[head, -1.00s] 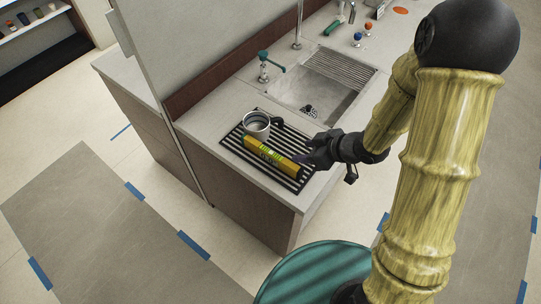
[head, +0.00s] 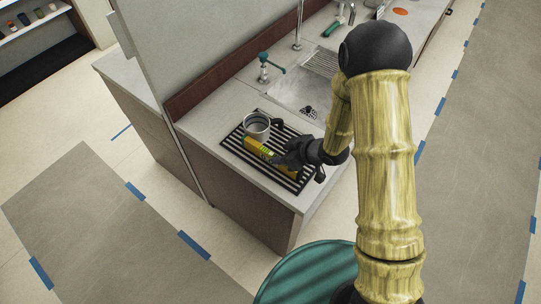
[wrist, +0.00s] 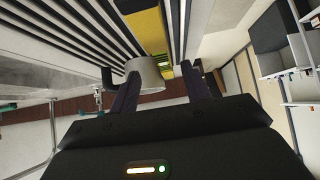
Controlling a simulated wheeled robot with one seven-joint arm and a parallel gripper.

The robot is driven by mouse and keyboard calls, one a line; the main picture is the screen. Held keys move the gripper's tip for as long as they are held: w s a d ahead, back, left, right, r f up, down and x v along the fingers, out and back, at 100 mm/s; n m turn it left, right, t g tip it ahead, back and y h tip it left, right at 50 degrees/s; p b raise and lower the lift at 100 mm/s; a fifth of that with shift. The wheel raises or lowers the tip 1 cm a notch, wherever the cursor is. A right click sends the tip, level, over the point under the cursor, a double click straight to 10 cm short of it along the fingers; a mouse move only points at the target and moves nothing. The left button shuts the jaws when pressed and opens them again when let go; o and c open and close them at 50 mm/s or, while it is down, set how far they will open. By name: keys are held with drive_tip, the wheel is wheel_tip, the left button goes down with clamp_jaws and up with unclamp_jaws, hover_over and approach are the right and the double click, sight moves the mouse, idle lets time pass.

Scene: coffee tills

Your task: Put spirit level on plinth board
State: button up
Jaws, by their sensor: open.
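The yellow spirit level (head: 256,144) with a green vial lies on the black slatted drip mat (head: 228,141) on the counter, in front of the metal cup. In the wrist view the yellow level (wrist: 147,38) runs up from between the fingers. In the wrist view the fingers of my gripper (wrist: 161,74) stand apart on either side of the level's line; contact cannot be told. I cannot make out for sure which surface is the plinth board.
A metal cup (head: 256,126) stands on the mat close behind the level. A sink (head: 290,96) and a teal tap (head: 264,66) are further back. A dark red strip (head: 215,75) and a grey panel (head: 190,45) bound the counter's left. A round teal surface (head: 310,268) is below.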

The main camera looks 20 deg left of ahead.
sight(274, 155)
drive_tip(key=shift+w+a+f, duration=0.2)
drive_tip(key=shift+a+f, duration=0.25)
drive_tip(key=shift+f, duration=0.1)
drive_tip(key=shift+s+p+x, duration=0.1)
drive_tip(key=shift+p+x, duration=0.45)
drive_tip(key=shift+x, duration=0.75)
drive_tip(key=shift+s+p+x, duration=0.15)
drive_tip(key=shift+p+x, duration=0.4)
drive_tip(key=shift+x, duration=0.75)
clamp_jaws()
wheel_tip(274, 155, up, 10)
drive_tip(key=shift+b, duration=0.85)
